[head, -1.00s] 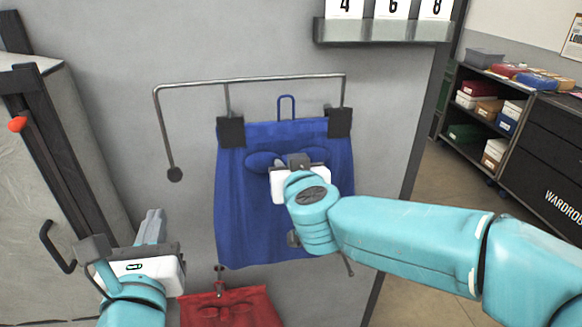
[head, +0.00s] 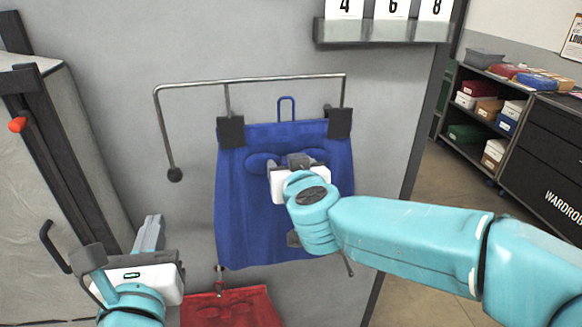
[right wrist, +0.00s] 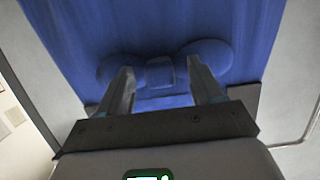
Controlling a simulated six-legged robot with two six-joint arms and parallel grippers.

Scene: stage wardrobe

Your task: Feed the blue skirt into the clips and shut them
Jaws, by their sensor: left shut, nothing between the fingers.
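The blue skirt (head: 240,210) hangs against the grey wall below a metal rail (head: 250,79). Its top corners meet the dark left clip (head: 231,132) and right clip (head: 340,122); I cannot tell whether the clips are shut. My right gripper (head: 300,162) is in front of the skirt's upper middle, its fingers mostly hidden by the hand. In the right wrist view its two fingers (right wrist: 161,72) stand apart on either side of the blue bow's knot (right wrist: 160,72). My left gripper (head: 150,232) is shut and empty, left of and below the skirt.
A red garment (head: 232,308) hangs below the skirt. A blue loop (head: 287,104) shows above it. A numbered shelf (head: 385,30) is at top right. A grey cabinet with a handle (head: 55,246) stands at left. Shelves with boxes (head: 490,110) are at far right.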

